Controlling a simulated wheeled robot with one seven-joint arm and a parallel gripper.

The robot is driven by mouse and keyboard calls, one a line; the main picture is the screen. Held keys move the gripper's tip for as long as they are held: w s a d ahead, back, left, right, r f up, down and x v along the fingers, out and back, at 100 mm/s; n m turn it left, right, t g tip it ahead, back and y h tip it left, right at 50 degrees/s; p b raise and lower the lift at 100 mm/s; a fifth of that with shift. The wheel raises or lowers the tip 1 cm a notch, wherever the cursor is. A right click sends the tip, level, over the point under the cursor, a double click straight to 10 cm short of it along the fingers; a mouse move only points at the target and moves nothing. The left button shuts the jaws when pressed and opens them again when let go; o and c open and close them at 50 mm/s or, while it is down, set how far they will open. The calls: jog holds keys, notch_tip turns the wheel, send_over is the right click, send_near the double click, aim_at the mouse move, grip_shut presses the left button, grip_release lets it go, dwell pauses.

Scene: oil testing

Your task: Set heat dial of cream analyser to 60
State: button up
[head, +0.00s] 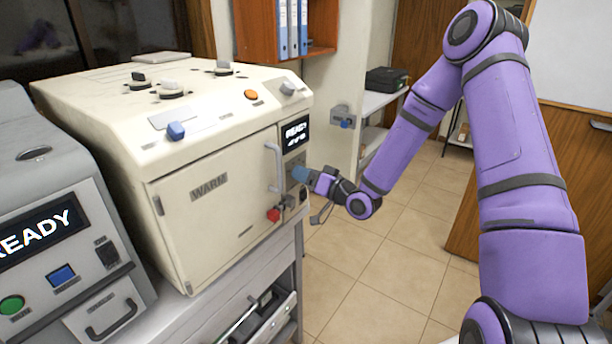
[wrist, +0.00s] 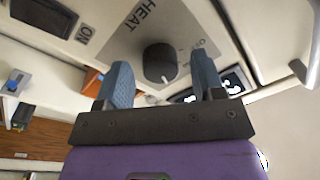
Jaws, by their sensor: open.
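My gripper (head: 300,174) is at the analyser's right front panel and hides the dial in the head view. In the wrist view its blue fingers (wrist: 163,85) are apart, one on each side of the dial. I cannot tell whether they touch it.
A grey machine (head: 60,220) stands at the left. The tiled floor (head: 400,215) to the right is open.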

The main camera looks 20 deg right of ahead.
jog(key=r+v, duration=0.1)
jog(key=v, duration=0.9)
jog(key=shift+s+d+f, duration=0.2)
jog(key=shift+s+f, duration=0.1)
jog(key=shift+f, duration=0.15)
jog(key=s+d+r+n+g+h, duration=0.1)
jog(key=s+d+r+g+h, duration=0.2)
jog(key=r+h, duration=0.45)
jog(key=s+d+r+g+h, duration=0.1)
jog(key=s+r+g+h, duration=0.3)
jog(key=r, duration=0.6)
jog(key=s+a+r+g, duration=0.1)
jog(key=s+r, duration=0.3)
jog(key=s, duration=0.7)
jog(key=s+a+r+m+g, duration=0.1)
jog(key=s+r, duration=0.3)
jog(key=s, duration=0.7)
jog(key=shift+a+r+m+g, duration=0.15)
jog(key=shift+a+m+g, duration=0.15)
jog(key=shift+a+g, duration=0.4)
